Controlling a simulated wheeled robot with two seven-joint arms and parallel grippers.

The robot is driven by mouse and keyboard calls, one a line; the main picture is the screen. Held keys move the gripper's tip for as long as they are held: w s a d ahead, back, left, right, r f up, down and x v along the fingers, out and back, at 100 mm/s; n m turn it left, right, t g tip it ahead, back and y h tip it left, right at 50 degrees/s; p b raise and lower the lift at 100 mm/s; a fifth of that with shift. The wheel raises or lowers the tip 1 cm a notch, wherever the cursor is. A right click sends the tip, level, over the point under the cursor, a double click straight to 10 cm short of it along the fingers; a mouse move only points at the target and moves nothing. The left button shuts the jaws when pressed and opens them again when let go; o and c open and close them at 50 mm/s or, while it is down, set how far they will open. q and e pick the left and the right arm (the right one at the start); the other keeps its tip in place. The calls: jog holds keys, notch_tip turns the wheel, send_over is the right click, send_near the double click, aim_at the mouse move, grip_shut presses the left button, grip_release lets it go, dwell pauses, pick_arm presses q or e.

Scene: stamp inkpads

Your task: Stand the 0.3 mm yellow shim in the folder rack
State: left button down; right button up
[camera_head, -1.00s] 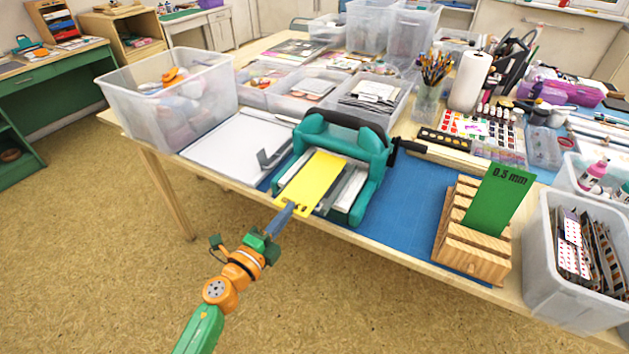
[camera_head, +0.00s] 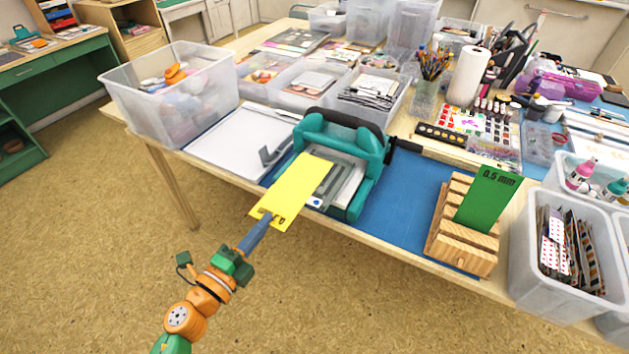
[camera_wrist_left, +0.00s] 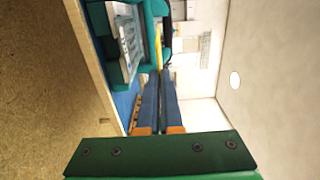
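The yellow shim (camera_head: 297,188) is a flat plate held at its near end by my left gripper (camera_head: 263,221). It shows nearly edge-on beyond the fingertips in the left wrist view (camera_wrist_left: 158,45). The left gripper is shut on it, with the fingers (camera_wrist_left: 160,78) close together. The shim's far end overlaps the teal press (camera_head: 365,165) in the picture; the gap between them is hard to tell. The wooden folder rack (camera_head: 462,243) stands at the table's front right, with a green shim marked 0.5 mm (camera_head: 487,198) upright in it. My right gripper is not in view.
A blue mat (camera_head: 415,205) lies clear between press and rack. The press handle (camera_head: 408,146) points right toward the paints. A clear bin of cards (camera_head: 560,285) stands right of the rack. A white sheet (camera_head: 240,145) and a clear bin (camera_head: 165,105) lie left of the press.

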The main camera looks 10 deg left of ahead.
pick_arm(q)
jog(key=r+v, duration=0.1)
jog(key=v, duration=1)
jog(key=shift+r+b, duration=0.35)
jog(key=shift+b, duration=0.05)
jog(key=shift+d+r, duration=0.1)
